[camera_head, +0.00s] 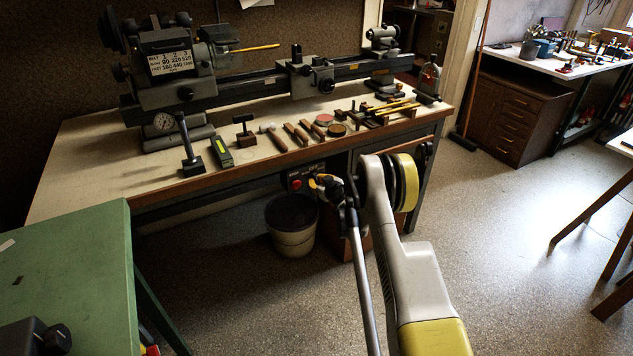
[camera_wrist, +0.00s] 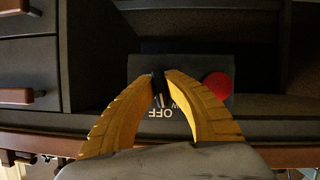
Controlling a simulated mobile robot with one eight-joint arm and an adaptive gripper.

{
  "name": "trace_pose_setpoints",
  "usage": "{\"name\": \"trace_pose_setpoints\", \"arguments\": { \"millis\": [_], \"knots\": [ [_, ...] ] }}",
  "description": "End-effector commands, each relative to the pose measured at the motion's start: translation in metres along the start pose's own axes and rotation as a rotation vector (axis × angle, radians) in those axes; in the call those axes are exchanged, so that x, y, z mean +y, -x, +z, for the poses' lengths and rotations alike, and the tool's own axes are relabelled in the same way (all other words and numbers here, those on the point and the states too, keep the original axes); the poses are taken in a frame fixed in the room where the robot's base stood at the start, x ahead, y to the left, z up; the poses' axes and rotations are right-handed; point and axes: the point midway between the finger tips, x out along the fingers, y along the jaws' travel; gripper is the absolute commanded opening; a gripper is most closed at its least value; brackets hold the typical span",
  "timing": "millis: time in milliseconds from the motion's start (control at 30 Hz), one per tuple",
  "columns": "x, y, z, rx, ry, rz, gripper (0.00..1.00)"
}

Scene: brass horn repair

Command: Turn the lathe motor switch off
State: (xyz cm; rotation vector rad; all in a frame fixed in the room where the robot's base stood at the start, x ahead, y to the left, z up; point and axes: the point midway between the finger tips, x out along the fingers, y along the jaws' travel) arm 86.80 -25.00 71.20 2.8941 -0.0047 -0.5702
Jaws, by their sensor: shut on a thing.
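The lathe's switch box (camera_wrist: 205,68) is a dark grey panel under the bench edge, with a round red button (camera_wrist: 217,85) and white lettering that includes OFF. My gripper (camera_wrist: 161,78) has its yellow fingers closed around the small black switch lever (camera_wrist: 158,92) on this panel. The fingers hide part of the lettering, and I cannot tell the lever's exact position. In the head view the box (camera_head: 307,171) and its red button (camera_head: 296,184) show at the bench front, with my gripper (camera_head: 316,183) at its right side.
The lathe (camera_head: 180,75) stands on the bench (camera_head: 85,165), with several hand tools along the front. A bucket (camera_head: 291,225) stands on the floor below the switch box. A green table (camera_head: 75,255) is at the left. Drawers with brown handles (camera_wrist: 18,96) show in the wrist view.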

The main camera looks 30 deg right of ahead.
Motion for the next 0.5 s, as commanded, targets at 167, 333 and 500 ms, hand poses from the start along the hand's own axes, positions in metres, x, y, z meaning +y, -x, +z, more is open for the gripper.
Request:
{"name": "trace_pose_setpoints", "arguments": {
  "millis": [167,333,500],
  "knots": [
    [0.0006,-0.0003,-0.0003,0.0,-0.091,-0.037,0.0],
    [0.0002,-0.0003,-0.0005,0.001,-0.146,-0.06,0.0],
    [-0.0001,-0.0002,-0.0002,0.0,-0.171,-0.071,0.0]
  ]
}}
